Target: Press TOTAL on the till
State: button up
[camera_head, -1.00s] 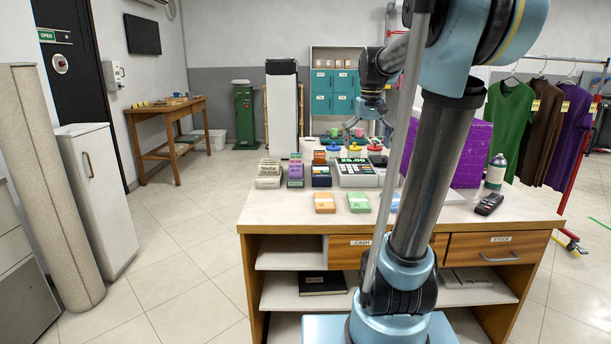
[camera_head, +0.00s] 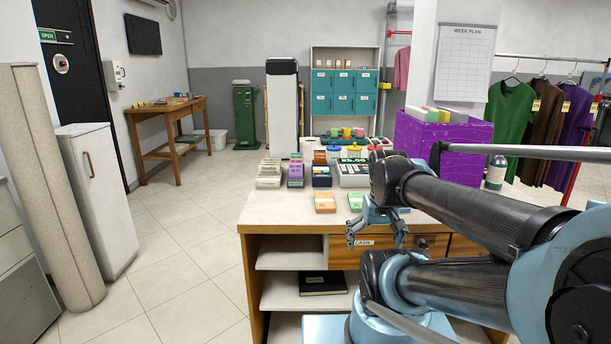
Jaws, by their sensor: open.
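The till (camera_head: 352,172) stands on the counter (camera_head: 268,213), with a green display reading about 25.00 and a keypad below it. The part of the keypad on the right is hidden by my arm, and the key labels are too small to read. My gripper (camera_head: 375,243) is open and empty, pointing down in front of the counter's front edge, near the CASH drawer (camera_head: 345,252). It is nearer to me than the till and lower than it, and touches nothing that I can make out.
Orange (camera_head: 325,203) and green (camera_head: 356,201) pads lie on the counter in front of the till. Stacks of tickets (camera_head: 269,173) stand left of it. A purple crate (camera_head: 468,148) is at the right. The floor left of the counter is clear.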

jog(key=shift+s+f, duration=0.65)
jog(key=shift+f, duration=0.35)
